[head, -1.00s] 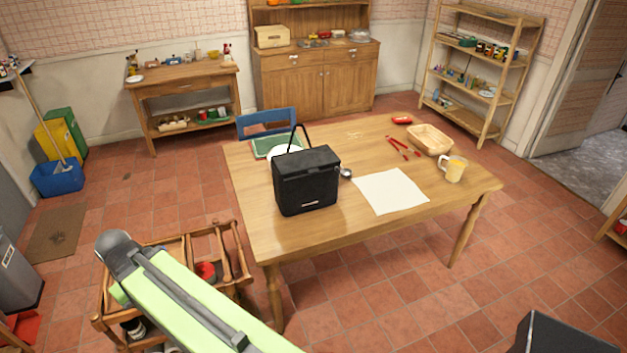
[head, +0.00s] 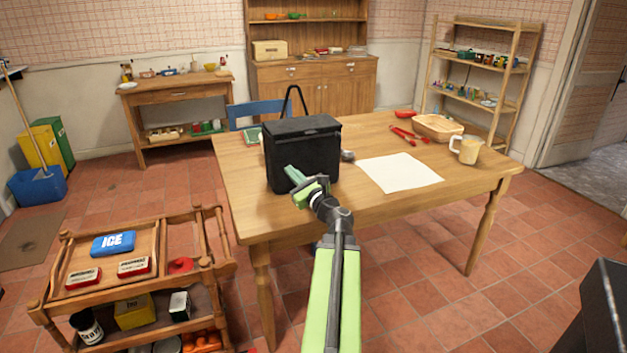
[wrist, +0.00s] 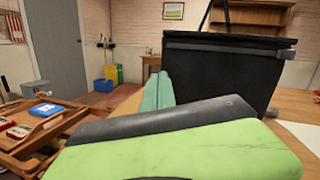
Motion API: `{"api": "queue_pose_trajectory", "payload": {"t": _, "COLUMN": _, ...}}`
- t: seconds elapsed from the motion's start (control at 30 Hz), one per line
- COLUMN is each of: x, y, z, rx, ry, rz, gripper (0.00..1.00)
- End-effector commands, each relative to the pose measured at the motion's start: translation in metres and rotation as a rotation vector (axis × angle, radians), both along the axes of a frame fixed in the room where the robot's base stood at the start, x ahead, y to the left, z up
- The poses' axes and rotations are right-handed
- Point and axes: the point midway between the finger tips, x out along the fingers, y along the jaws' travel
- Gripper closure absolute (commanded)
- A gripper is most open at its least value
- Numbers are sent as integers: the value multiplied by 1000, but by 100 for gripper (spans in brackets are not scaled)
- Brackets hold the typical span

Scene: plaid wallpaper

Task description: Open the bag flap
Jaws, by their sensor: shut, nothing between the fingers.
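The black bag (head: 301,150) stands upright on the wooden table, near its left front part. Its flap (head: 300,126) lies flat over the top, closed, with a thin handle loop standing up behind it. In the wrist view the bag (wrist: 222,75) fills the upper right, and the flap's front edge (wrist: 230,42) overhangs the body. My gripper (head: 291,174) is in front of the bag's lower front face, with its green fingers together and empty. In the wrist view the fingers (wrist: 158,92) point forward, left of the bag. I cannot tell whether they touch it.
A wooden cart (head: 110,255) with a blue ice pack (head: 113,243) stands at the left.

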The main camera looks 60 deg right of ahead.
Motion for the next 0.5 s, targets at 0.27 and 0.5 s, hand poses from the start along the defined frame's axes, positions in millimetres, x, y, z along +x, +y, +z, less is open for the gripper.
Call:
{"api": "queue_pose_trajectory", "payload": {"t": 0.27, "x": -87, "y": -70, "z": -11, "rx": 201, "ry": -222, "rz": -175, "gripper": 100}}
{"api": "queue_pose_trajectory", "payload": {"t": 0.5, "x": -80, "y": -74, "z": -6, "rx": 201, "ry": -221, "rz": -173, "gripper": 100}}
